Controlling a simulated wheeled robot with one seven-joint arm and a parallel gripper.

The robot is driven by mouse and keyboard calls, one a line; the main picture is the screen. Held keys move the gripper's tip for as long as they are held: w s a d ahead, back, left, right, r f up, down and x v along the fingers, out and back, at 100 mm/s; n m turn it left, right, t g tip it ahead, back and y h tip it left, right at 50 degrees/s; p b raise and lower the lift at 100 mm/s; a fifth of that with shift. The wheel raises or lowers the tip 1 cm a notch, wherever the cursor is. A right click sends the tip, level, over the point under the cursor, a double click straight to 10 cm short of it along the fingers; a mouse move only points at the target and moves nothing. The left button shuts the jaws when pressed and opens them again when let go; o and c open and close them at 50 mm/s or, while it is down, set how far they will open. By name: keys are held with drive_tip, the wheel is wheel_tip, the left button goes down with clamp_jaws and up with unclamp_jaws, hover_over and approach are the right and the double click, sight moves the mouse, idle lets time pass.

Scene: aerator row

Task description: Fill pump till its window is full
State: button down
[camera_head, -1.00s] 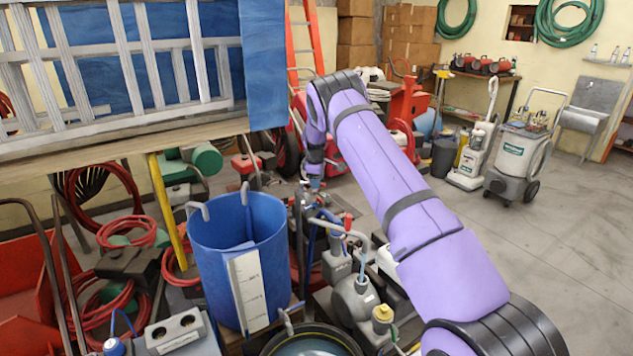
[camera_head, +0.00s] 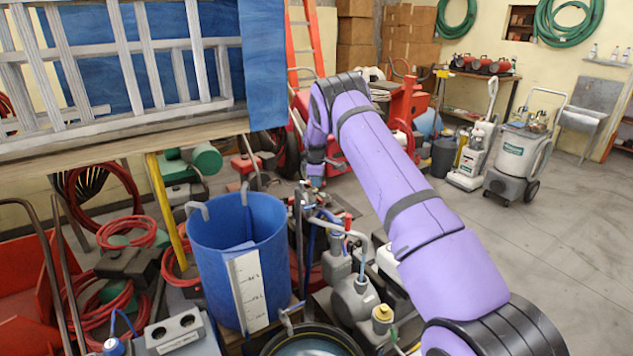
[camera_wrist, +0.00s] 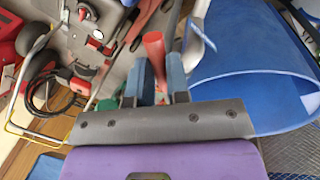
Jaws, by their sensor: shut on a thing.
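In the wrist view my gripper (camera_wrist: 160,88) has its two blue fingers around a red handle (camera_wrist: 153,48), shut on it. In the head view my gripper (camera_head: 315,180) is small, above the pipework behind the grey pump. A rounded grey pump body (camera_head: 352,300) stands right of the blue tank, with a yellow cap (camera_head: 382,313) at its front right. I cannot make out its window or any fill level. The blue open-topped tank (camera_head: 215,270) has a white marked scale strip (camera_head: 249,290) on its front; it also shows in the wrist view (camera_wrist: 250,75).
A ladder (camera_head: 130,50) lies across the upper left. Red hose coils (camera_head: 100,300) and machines crowd the left floor. A round dark-rimmed vessel (camera_head: 310,332) stands at the front. A grey wheeled machine (camera_head: 515,160) stands at the right, with open floor before it.

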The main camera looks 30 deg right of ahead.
drive_tip(key=shift+w+d+n+t+y, duration=0.1)
drive_tip(key=shift+w+d+n+y, duration=0.2)
drive_tip(key=shift+w+n, duration=0.75)
drive_tip(key=shift+w+d+n+t+y, duration=0.15)
drive_tip(key=shift+w+d+n, duration=0.1)
drive_tip(key=shift+n, duration=1.5)
drive_tip(key=shift+w+d+n+t+y, duration=0.1)
drive_tip(key=shift+w+d+n+y, duration=0.2)
drive_tip(key=shift+w+n, duration=0.75)
drive_tip(key=shift+s+n, duration=0.35)
drive_tip(key=shift+n, duration=0.1)
drive_tip(key=c, duration=1.1)
unclamp_jaws()
drive_tip(key=shift+r, duration=0.1)
drive_tip(key=v, duration=1)
drive_tip(key=shift+r, duration=0.3)
